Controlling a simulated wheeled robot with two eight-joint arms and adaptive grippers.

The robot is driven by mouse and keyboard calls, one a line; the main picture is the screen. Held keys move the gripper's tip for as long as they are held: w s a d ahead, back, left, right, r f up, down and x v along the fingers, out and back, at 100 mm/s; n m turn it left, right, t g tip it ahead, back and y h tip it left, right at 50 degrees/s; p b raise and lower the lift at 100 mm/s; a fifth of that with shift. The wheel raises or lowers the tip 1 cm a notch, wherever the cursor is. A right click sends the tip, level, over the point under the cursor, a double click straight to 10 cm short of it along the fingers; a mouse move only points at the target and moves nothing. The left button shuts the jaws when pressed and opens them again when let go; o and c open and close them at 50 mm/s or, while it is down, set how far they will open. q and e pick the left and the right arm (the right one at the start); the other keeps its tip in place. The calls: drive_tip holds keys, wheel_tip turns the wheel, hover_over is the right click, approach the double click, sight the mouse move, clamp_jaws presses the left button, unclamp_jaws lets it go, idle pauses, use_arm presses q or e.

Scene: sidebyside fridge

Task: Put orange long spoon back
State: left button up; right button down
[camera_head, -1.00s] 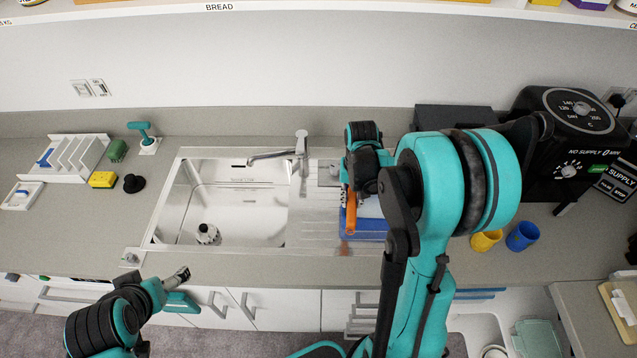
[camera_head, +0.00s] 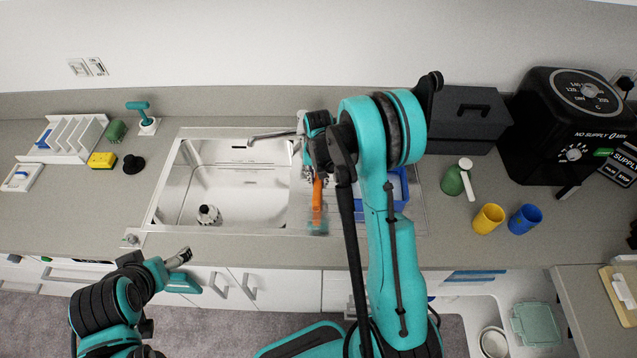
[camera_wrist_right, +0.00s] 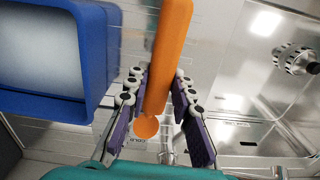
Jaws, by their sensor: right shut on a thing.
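An orange long spoon (camera_head: 317,205) is held in my right gripper (camera_head: 316,178), over the steel drainboard just right of the sink. In the right wrist view the spoon (camera_wrist_right: 169,55) runs lengthwise between the two fingers of the right gripper (camera_wrist_right: 163,100), which are shut on it. A blue bin (camera_head: 402,200) stands on the drainboard just right of the spoon, partly hidden by my right arm. The bin (camera_wrist_right: 97,50) also shows at the left of the wrist view. My left gripper (camera_head: 180,262) is low at the left, in front of the counter; its finger opening is unclear.
The sink basin (camera_head: 185,190) with its faucet (camera_head: 270,135) lies left of the spoon. A green bottle (camera_head: 453,182), a yellow cup (camera_head: 488,219) and a blue cup (camera_head: 524,227) stand at the right. A white rack (camera_head: 75,135) and sponge (camera_head: 102,160) sit at the left.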

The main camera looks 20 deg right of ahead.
drive_tip(key=shift+f, duration=0.85)
drive_tip(key=shift+f+b, duration=0.1)
drive_tip(key=shift+b, duration=0.2)
drive_tip(key=c, duration=1.3)
unclamp_jaws()
